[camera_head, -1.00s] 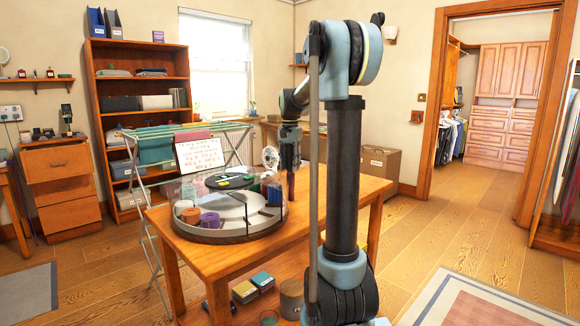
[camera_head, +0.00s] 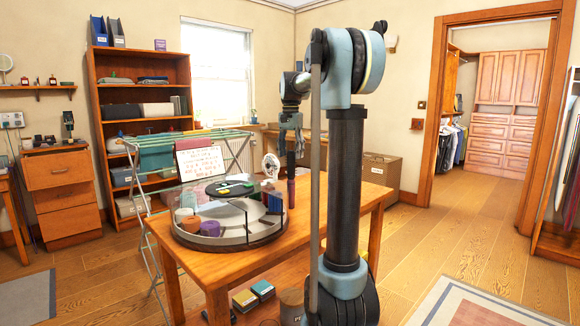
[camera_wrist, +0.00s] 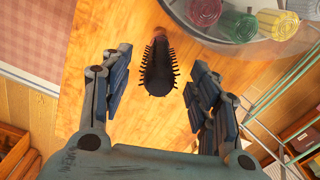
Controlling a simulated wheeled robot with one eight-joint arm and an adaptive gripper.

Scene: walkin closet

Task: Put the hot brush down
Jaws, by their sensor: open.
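The hot brush (camera_wrist: 158,68) has a black bristled head and a reddish handle end in the wrist view. It lies between and beyond my open fingers, with a gap on both sides. In the head view the brush (camera_head: 291,188) shows as a dark, upright shape with a purplish lower part, at the right side of the round tray on the wooden table (camera_head: 330,215). My gripper (camera_head: 291,128) is above it, fingers pointing down. My gripper (camera_wrist: 158,95) is open and empty in the wrist view. The brush's base is hard to make out.
A round clear-walled tray (camera_head: 228,243) with coloured rolls stands close beside the brush. A small white fan (camera_head: 271,166) and a sign card (camera_head: 201,162) are behind. A drying rack (camera_head: 150,240) stands left of the table. Bare tabletop lies right of the tray.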

